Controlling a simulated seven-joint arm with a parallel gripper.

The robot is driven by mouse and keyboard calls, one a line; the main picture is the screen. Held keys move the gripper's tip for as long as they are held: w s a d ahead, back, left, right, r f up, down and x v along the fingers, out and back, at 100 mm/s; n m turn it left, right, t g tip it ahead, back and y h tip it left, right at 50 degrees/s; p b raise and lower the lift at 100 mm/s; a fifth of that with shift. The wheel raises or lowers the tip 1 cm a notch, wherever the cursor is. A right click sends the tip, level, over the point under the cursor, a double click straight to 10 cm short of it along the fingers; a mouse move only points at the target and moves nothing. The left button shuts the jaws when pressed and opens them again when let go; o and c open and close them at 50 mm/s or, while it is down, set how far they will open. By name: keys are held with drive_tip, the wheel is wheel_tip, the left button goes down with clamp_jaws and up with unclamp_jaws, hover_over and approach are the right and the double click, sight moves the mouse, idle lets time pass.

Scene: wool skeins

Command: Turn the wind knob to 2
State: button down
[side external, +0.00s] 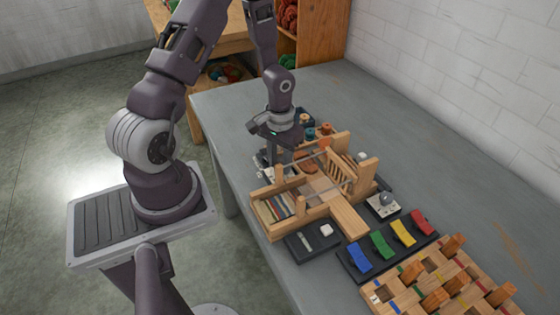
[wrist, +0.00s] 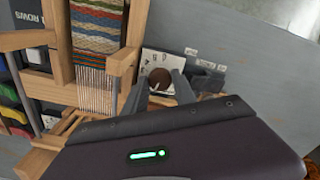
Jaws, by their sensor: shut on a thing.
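A round brown knob (wrist: 160,79) sits on a white plate (wrist: 152,57) with dark marks beside the loom, in the wrist view. I take it for the wind knob; the marks are too small to read. My gripper (wrist: 158,86) has one finger on each side of the knob and is shut on it. The knob's pointer and setting cannot be made out. In the side view my gripper (side external: 271,153) points down at the loom's far-left end, and the knob is hidden there by the gripper.
The wooden loom (side external: 260,216) stands right beside my gripper, with striped cloth (wrist: 96,30) and pale warp threads on it. Small grey tabs (wrist: 205,63) lie near the plate. Coloured pedals (side external: 383,246) and a peg board (side external: 379,293) are nearer the camera. The table's back is mostly clear.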

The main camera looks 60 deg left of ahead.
drive_tip(key=m, duration=0.4)
drive_tip(key=shift+m, duration=2.2)
drive_tip(key=c, duration=1)
unclamp_jaws()
